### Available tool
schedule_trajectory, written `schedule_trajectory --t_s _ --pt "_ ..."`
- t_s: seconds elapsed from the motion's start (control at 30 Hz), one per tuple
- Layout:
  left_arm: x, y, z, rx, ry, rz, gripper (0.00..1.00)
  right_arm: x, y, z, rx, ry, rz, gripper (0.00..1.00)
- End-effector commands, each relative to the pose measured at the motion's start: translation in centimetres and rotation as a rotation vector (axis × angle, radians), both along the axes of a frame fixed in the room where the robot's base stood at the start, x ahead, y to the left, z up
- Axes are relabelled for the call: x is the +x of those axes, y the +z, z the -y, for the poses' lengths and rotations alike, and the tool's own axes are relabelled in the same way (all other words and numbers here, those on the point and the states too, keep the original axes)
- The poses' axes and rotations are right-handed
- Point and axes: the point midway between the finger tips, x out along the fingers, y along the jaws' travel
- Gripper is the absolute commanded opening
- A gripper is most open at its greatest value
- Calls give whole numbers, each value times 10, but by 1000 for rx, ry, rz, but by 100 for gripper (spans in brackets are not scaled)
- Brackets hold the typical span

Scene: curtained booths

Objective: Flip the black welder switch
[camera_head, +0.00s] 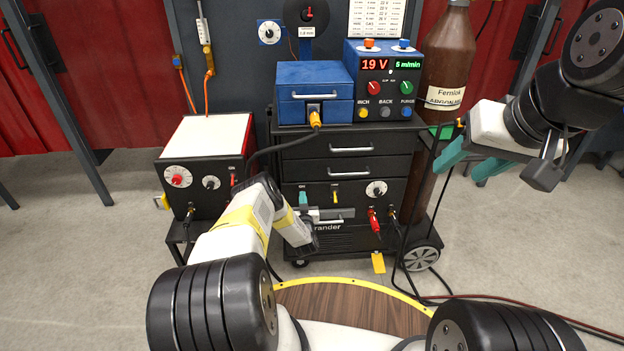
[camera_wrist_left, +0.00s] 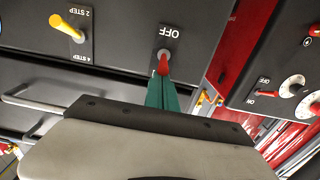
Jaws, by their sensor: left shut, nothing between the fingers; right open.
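The black welder (camera_head: 350,238) stands on the cart in the middle of the head view. In the left wrist view its panel carries a red switch lever (camera_wrist_left: 163,63) beside a label reading OFF, which appears upside down. My left gripper (camera_wrist_left: 162,88) is shut and empty, its teal fingertips at the lever's lower end in the picture. They look to touch it, but I cannot be sure. In the head view the left gripper (camera_head: 303,198) is at the welder's front and hides the lever. My right gripper (camera_head: 462,174) is open and empty, beside the gas bottle.
A yellow switch (camera_wrist_left: 67,28) marked 2 STEP and 4 STEP is on the same panel. A red welder (camera_head: 205,165) with its own red switch (camera_wrist_left: 267,94) stands to the left. The gas bottle (camera_head: 446,50) is at right. Cables hang in front; floor at far left is clear.

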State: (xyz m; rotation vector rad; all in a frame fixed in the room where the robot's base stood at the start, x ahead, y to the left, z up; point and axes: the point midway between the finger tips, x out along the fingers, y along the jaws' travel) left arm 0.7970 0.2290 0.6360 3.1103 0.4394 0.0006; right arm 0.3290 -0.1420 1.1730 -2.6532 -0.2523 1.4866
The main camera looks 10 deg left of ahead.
Motion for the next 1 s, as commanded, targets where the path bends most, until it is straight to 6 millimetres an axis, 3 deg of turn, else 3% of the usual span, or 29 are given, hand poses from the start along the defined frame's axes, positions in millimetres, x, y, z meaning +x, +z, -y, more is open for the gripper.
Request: schedule_trajectory --t_s 0.57,1.0 --pt "-2 -23 1 0 -1 -1 0 0 0 0 0 0 0 50" --pt "-42 -16 12 0 -1 -3 0 0 0 0 0 0 0 50"
